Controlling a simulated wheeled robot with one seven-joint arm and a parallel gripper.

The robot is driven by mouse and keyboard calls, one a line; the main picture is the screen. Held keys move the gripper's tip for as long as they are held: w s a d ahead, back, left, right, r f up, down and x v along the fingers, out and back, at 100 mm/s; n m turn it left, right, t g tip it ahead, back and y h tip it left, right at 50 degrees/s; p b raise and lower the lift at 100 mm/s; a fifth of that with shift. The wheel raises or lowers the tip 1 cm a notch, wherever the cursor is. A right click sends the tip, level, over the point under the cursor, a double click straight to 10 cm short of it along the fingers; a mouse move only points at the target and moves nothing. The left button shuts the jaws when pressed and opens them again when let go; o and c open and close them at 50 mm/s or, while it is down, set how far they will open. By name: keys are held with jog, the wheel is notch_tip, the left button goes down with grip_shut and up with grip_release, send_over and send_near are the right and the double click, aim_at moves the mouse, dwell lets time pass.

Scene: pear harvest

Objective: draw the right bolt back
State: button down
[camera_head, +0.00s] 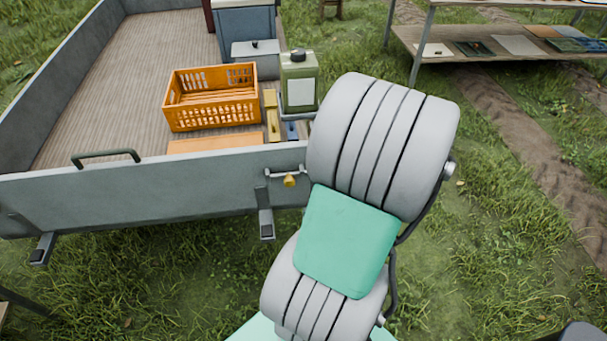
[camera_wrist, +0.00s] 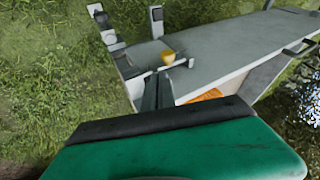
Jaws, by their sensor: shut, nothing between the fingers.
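The right bolt (camera_head: 289,181) is a small metal rod with a yellow knob, mounted near the right end of the trailer's grey tailboard (camera_head: 150,188). In the wrist view the bolt's yellow knob (camera_wrist: 168,57) shows near the top middle, against the tailboard (camera_wrist: 215,58). My gripper (camera_wrist: 158,78) is shut and empty, its narrow grey fingers pointing toward the knob. The fingertips appear just short of the knob; I cannot tell whether they touch it. In the head view my arm hides the gripper and the tailboard's far right end.
On the trailer bed (camera_head: 110,75) stand an orange crate (camera_head: 212,120), a green canister (camera_head: 299,85) and a blue-grey box (camera_head: 246,25). A handle (camera_head: 105,155) tops the tailboard at left. A shelf table (camera_head: 500,45) stands at back right. Grass in front is open.

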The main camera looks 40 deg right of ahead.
jog(key=x, duration=1)
jog(key=shift+a, duration=0.1)
